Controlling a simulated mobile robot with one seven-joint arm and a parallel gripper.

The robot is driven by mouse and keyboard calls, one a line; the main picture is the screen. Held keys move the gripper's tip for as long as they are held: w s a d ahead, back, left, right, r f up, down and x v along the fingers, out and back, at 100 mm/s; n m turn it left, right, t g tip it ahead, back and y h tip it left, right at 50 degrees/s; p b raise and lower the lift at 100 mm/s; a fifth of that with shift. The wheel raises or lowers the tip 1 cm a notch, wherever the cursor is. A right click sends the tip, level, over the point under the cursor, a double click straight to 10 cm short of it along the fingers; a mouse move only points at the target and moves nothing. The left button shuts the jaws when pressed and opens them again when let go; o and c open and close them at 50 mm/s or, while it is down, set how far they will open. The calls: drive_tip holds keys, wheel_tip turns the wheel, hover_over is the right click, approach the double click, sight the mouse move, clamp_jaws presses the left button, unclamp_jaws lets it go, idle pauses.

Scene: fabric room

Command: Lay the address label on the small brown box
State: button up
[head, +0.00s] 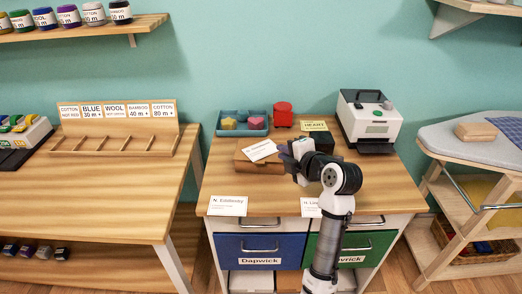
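The small brown box (254,166) sits on the wooden cabinet top, left of my gripper. A white address label (262,150) with dark print shows over the top of the box, at a slant. I cannot tell whether it lies flat on the box or is held just above it. My gripper (284,152) is at the right end of the label and the box. Its fingers are small and dark, and I cannot make out whether they are open or shut on the label. The right part of the box is hidden by the gripper.
A blue tray (242,124) with coloured shapes and a red object (283,114) stand behind the box. A white machine (368,120) stands at the back right. A dark box (318,134) is behind my gripper. A name card (228,205) lies at the front left edge.

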drive_tip(key=shift+v, duration=1.25)
